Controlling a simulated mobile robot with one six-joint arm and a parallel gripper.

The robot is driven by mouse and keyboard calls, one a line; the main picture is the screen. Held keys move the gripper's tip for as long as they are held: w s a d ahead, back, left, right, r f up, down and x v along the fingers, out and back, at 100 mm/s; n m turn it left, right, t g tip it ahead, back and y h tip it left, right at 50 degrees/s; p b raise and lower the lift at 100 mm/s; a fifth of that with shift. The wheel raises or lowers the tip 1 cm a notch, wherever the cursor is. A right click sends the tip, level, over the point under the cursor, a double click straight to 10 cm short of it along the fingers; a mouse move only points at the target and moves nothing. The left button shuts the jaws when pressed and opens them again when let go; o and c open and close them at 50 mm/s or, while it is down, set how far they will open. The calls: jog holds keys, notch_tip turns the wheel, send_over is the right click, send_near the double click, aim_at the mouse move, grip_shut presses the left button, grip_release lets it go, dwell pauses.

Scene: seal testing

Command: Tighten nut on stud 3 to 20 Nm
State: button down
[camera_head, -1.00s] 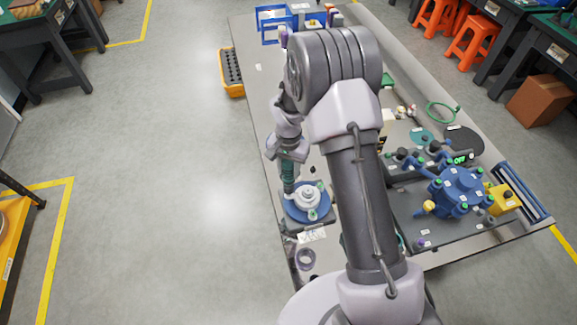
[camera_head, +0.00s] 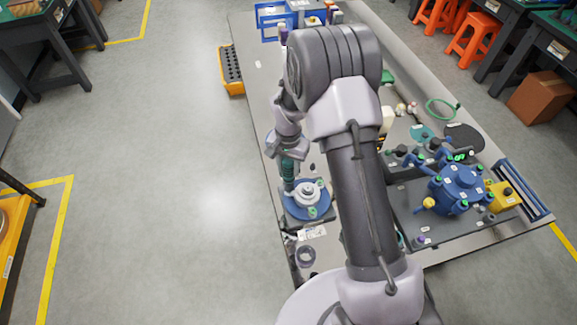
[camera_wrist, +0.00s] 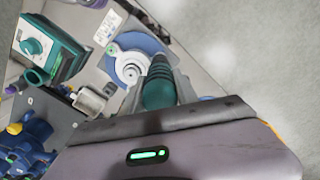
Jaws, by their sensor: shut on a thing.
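My gripper (camera_head: 287,147) is shut on a teal-handled tool (camera_head: 288,170), which points down at the left part of a blue round plate (camera_head: 297,212) with a white ringed hub (camera_head: 308,191). In the wrist view the tool (camera_wrist: 159,88) stands between the fingers and hides part of the blue plate (camera_wrist: 146,41) beside the white hub (camera_wrist: 129,69). I cannot tell whether the tip touches anything. A blue round vessel (camera_head: 460,183) with several green-topped posts around it stands at the right. Stud 3 and its nut cannot be told apart at this size.
The vessel sits on a dark plate (camera_head: 432,228) next to a yellow box (camera_head: 503,195). A green ring (camera_head: 441,103) and a dark disc (camera_head: 464,138) lie behind it. An orange tray (camera_head: 231,76) is at the bench's left edge. My arm hides the bench's middle.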

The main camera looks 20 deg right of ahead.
aim_at(289, 160)
jog(key=shift+f+b, duration=0.75)
jog(key=shift+f, duration=0.1)
dwell(0.9)
jog(key=shift+r+p, duration=1.55)
jog(key=shift+r, duration=1.05)
jog(key=shift+f, duration=0.1)
